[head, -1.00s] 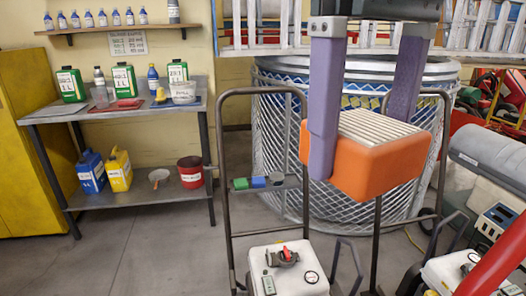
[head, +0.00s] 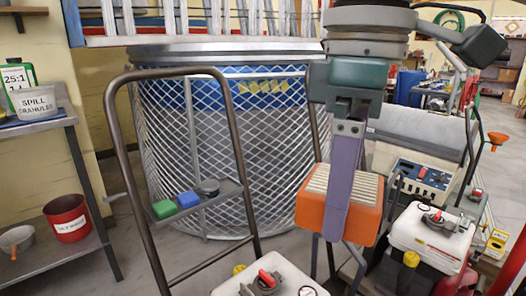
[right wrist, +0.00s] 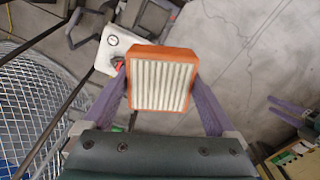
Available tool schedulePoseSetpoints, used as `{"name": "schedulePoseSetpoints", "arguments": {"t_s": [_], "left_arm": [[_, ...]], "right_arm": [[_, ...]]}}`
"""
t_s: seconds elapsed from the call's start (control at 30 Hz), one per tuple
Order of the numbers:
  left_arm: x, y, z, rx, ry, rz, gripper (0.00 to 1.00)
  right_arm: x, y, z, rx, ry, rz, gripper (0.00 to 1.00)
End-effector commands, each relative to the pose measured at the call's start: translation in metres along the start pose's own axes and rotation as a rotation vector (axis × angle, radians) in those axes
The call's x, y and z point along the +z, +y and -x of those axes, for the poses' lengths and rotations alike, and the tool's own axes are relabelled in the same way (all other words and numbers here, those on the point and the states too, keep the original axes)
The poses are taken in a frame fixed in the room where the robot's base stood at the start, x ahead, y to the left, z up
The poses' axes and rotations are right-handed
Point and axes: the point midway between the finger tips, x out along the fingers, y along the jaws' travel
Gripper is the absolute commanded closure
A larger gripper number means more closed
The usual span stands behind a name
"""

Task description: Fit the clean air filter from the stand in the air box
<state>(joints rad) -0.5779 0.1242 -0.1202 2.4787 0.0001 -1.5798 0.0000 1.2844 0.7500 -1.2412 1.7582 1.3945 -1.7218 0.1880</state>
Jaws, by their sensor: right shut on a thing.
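The clean air filter (head: 326,206) is a block with an orange frame and pale pleats. My right gripper (head: 339,200) is shut on it, one purple finger showing across its near side. In the right wrist view the filter (right wrist: 161,84) sits between both fingers, pleats facing the camera, held above the floor. I cannot make out an open air box or the filter's stand. Two purple fingers at the right of the right wrist view look like my left gripper (right wrist: 288,110), apart and empty; it is not in the head view.
White-topped engines stand at front centre (head: 268,283) and right (head: 432,234). A dark handle frame (head: 240,150) with a small tray (head: 195,202) rises left of the filter. A large mesh bin (head: 220,140) stands behind. A shelf with a red bucket (head: 67,217) is at left.

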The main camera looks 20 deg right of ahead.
Motion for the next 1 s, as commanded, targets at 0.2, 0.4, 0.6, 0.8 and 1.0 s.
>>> {"name": "schedulePoseSetpoints", "arguments": {"t_s": [0.2,0.4,0.6,0.8,1.0], "left_arm": [[0.029,0.006,-0.09,0.007,-0.001,0.007,0.5],[0.05,0.009,-0.154,0.008,-0.001,0.008,0.5],[0.071,0.011,-0.219,0.007,-0.001,0.008,0.5],[0.087,0.013,-0.27,0.006,-0.002,0.006,0.5],[0.095,0.012,-0.293,0.002,-0.002,0.001,0.5]], "right_arm": [[0.003,0.008,-0.122,-0.004,0.001,0.278,0.57],[0.009,0.014,-0.215,-0.003,0.002,0.537,0.57],[0.018,0.021,-0.308,-0.002,-0.002,0.797,0.57],[0.027,0.026,-0.383,-0.001,-0.009,1.025,0.57],[0.033,0.029,-0.42,0.001,-0.014,1.159,0.57]]}}
